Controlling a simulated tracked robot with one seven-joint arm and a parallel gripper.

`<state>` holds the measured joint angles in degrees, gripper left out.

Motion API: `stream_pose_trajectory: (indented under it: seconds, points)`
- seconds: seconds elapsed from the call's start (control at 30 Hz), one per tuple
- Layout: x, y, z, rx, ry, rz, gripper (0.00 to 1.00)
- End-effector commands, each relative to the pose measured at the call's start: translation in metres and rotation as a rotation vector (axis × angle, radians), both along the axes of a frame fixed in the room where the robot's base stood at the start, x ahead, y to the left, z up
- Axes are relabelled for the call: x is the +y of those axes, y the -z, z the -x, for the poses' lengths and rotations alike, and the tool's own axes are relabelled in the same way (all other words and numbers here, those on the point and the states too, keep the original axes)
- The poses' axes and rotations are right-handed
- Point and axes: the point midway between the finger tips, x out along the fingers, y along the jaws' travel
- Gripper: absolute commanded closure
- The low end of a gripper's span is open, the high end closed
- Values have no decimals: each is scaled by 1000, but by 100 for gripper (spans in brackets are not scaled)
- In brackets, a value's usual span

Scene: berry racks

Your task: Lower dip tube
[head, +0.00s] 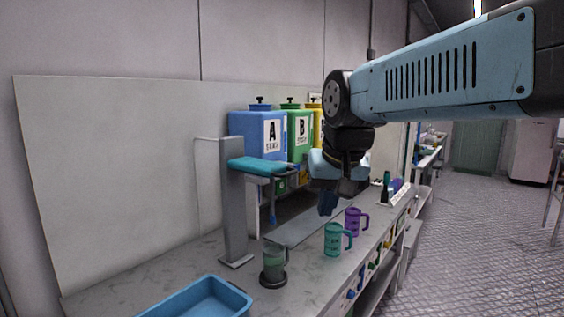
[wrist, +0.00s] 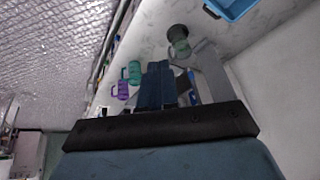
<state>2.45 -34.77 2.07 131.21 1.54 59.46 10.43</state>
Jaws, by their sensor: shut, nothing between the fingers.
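A grey stand (head: 234,205) rises from the bench with a teal arm (head: 262,166) on top. A thin blue tube (head: 272,208), which looks like the dip tube, hangs below the arm, its lower end above the bench. A clear container with green liquid (head: 273,262) stands on a dark round base in front of the stand; it also shows in the wrist view (wrist: 178,38). My gripper (head: 327,204) points down over the bench, right of the tube and apart from it. In the wrist view its dark blue fingers (wrist: 156,84) are together and empty, partly hiding the stand.
A teal mug (head: 334,240) and a purple mug (head: 354,222) stand below my gripper near the bench's front edge. A blue tray (head: 208,298) lies at the near end. Blue (head: 258,135) and green (head: 298,132) tanks and a partly hidden yellow one stand behind.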

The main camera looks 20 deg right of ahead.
Motion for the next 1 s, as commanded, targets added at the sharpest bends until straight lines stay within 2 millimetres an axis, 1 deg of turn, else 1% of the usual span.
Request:
stream_pose_trajectory:
  seconds: [0.03,0.1,0.2,0.27,0.3,0.5,0.6,0.7,0.8,0.9,1.0]
  points:
    - [0,-16,-16,18,44,-20,100]
    - [0,-37,-36,46,111,-52,100]
    - [0,-64,-64,85,204,-97,100]
    - [-1,-78,-81,110,262,-123,100]
    - [-2,-88,-92,125,298,-139,100]
    - [-7,-129,-148,206,481,-219,100]
    - [-11,-144,-172,242,561,-252,100]
    - [-14,-155,-189,272,623,-278,100]
    - [-17,-161,-201,292,665,-294,100]
    - [-19,-165,-207,304,690,-303,100]
    - [-19,-166,-209,307,698,-307,100]
